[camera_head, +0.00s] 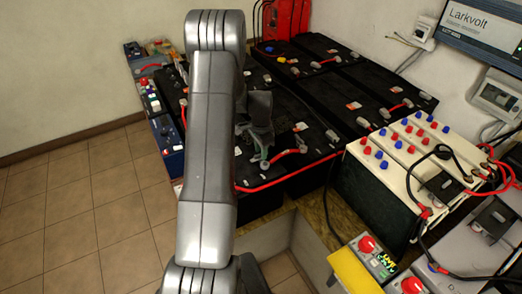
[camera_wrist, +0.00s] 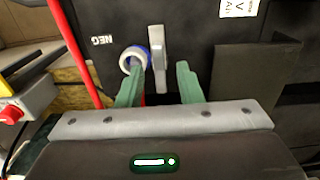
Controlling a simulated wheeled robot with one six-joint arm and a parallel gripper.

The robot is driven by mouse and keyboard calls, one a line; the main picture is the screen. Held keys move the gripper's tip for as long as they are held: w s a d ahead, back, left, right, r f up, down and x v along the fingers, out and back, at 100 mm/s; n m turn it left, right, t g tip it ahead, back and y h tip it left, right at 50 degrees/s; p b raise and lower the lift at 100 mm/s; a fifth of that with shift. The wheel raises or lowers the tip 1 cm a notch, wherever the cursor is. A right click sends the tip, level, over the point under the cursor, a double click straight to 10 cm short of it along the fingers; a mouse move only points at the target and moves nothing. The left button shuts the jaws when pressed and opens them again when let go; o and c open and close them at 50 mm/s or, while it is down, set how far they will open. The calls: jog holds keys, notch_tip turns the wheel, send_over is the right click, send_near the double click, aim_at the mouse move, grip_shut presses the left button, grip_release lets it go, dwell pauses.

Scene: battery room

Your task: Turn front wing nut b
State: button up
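In the wrist view a light grey upright piece (camera_wrist: 157,46), seemingly a wing nut, stands on a black battery (camera_wrist: 205,50). I cannot tell if it is front wing nut b. A round white and blue terminal ring (camera_wrist: 134,60) sits just left of it, by an upside-down "NEG" mark. My gripper (camera_wrist: 160,76) has two green fingers, set apart, with the grey piece ahead of the gap between them. I see no contact with the piece. In the head view my gripper (camera_head: 261,157) is low over the black batteries, and my arm hides part of them.
A red cable (camera_wrist: 76,50) runs along the left in the wrist view. In the head view a white-topped battery (camera_head: 385,165) with red and blue caps stands right of the black batteries. A yellow box (camera_head: 354,270) is at the front right. Tiled floor (camera_head: 80,200) is free at left.

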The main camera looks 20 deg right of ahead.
jog(key=shift+f, duration=0.3)
grip_shut()
